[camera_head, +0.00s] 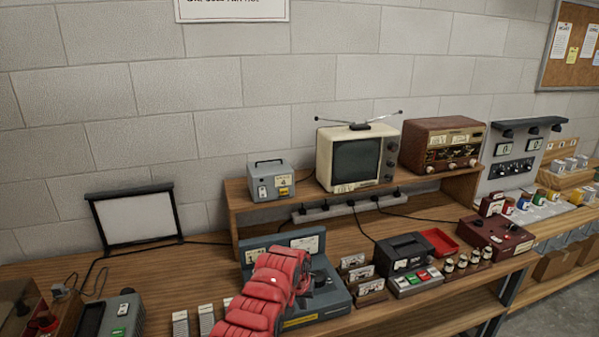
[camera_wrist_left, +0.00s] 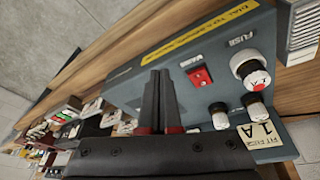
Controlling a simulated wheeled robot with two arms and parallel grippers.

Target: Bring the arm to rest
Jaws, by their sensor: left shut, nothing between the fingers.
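My left arm, with red padded covers, reaches up from the bottom of the head view. Its gripper (camera_head: 304,282) is small and mostly hidden there, in front of a blue-grey instrument (camera_head: 328,302) on the bench. In the left wrist view the two black fingers (camera_wrist_left: 159,82) are together, with nothing between them. My right gripper is not in view.
The wooden bench (camera_head: 215,262) is crowded. Card holders (camera_head: 369,290), a black meter (camera_head: 402,252) and a dark red box (camera_head: 497,236) stand to the right. A shelf behind carries a television (camera_head: 357,158), a radio (camera_head: 442,145) and a grey box (camera_head: 270,182). Bare wood shows at left.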

